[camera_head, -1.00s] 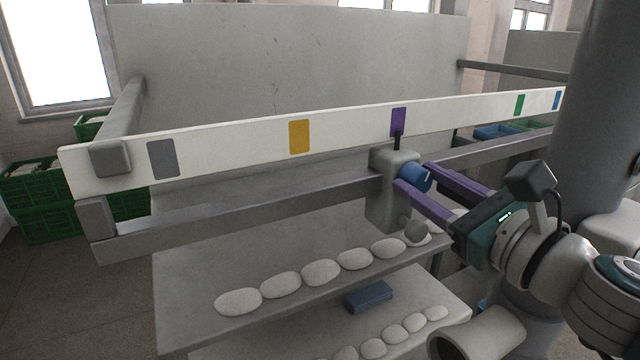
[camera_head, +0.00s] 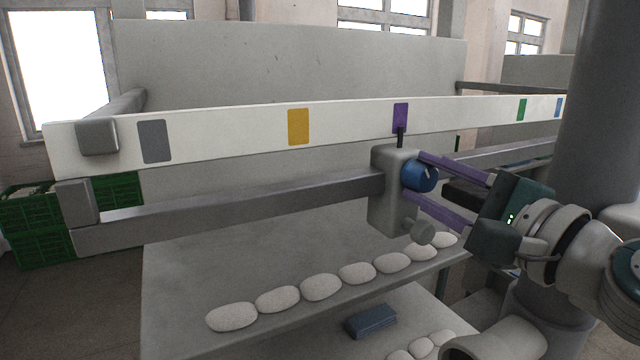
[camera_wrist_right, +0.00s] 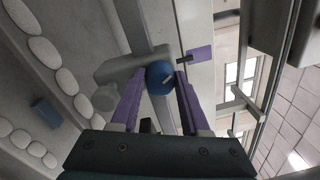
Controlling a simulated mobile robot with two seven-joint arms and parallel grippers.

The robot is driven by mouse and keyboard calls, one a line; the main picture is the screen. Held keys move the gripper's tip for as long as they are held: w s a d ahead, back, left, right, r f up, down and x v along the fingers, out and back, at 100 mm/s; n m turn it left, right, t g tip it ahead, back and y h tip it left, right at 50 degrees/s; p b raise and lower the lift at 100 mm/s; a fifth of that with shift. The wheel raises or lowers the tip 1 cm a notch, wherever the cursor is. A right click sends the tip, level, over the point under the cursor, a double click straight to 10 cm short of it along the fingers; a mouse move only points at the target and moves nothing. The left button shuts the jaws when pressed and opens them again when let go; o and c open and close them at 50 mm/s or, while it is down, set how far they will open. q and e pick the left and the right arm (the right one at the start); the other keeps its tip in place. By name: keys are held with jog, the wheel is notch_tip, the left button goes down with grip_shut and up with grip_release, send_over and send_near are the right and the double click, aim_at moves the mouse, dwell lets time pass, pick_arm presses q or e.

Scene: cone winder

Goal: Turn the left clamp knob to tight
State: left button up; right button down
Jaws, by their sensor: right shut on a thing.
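The blue clamp knob (camera_head: 418,177) sticks out from the right face of a grey clamp block (camera_head: 388,215) on the rail. The knob bears a pale line mark, which also shows in the right wrist view on the knob (camera_wrist_right: 158,77). My right gripper (camera_head: 416,176) has purple fingers, one above and one below the knob, and is shut on it. In the wrist view the fingertips (camera_wrist_right: 162,75) press the knob from both sides. A black pointer (camera_head: 400,137) on top of the block stands at the purple patch (camera_head: 400,117) of the scale. My left gripper is not in view.
A white scale bar (camera_head: 220,134) with coloured patches runs above the grey rail (camera_head: 240,203). A small grey round knob (camera_head: 420,232) sits low on the block. White oval pieces (camera_head: 320,287) line the shelf below, near a blue block (camera_head: 371,321). Green crates (camera_head: 30,235) stand at left.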

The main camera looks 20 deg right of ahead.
jog(key=shift+n, duration=0.8)
jog(key=shift+c, duration=1.9)
grip_release()
jog(key=s+b, duration=0.4)
jog(key=s, duration=0.6)
jog(key=shift+d+f, duration=0.25)
jog(key=shift+d, duration=0.1)
jog(key=shift+a, duration=0.1)
